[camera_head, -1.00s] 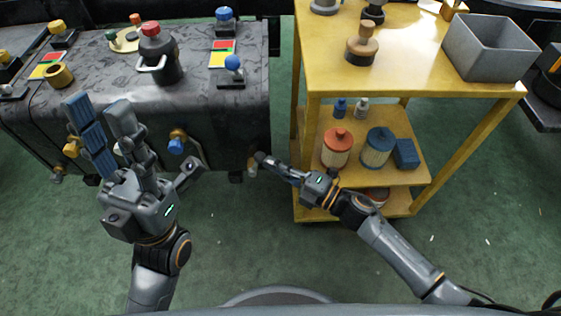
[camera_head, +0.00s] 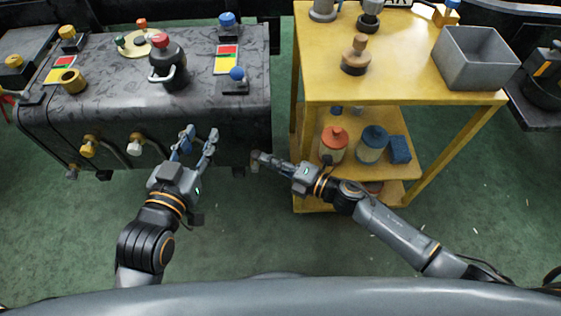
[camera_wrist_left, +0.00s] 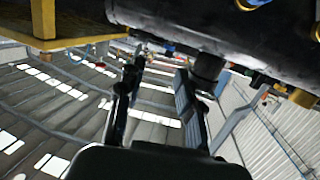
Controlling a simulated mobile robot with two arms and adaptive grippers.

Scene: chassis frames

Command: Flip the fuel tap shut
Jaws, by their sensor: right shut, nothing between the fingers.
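The dark machine (camera_head: 60,118) has a row of small taps along its front face: one yellow (camera_head: 89,147) and one white (camera_head: 136,146). Which is the fuel tap I cannot tell. My left gripper (camera_head: 200,137) is open at the front face, right of the white tap. Its fingers cover the spot where a blue tap showed; I cannot tell whether they touch it. My right gripper (camera_head: 257,160) is shut and empty, near the machine's lower right corner.
A yellow shelf cart (camera_head: 400,88) stands right of the machine, holding a grey bin (camera_head: 477,58), red-lidded jar (camera_head: 334,143) and blue-lidded jar (camera_head: 372,143). The machine top carries a red-capped canister (camera_head: 167,65) and several knobs. Green floor (camera_head: 235,240) is open in front.

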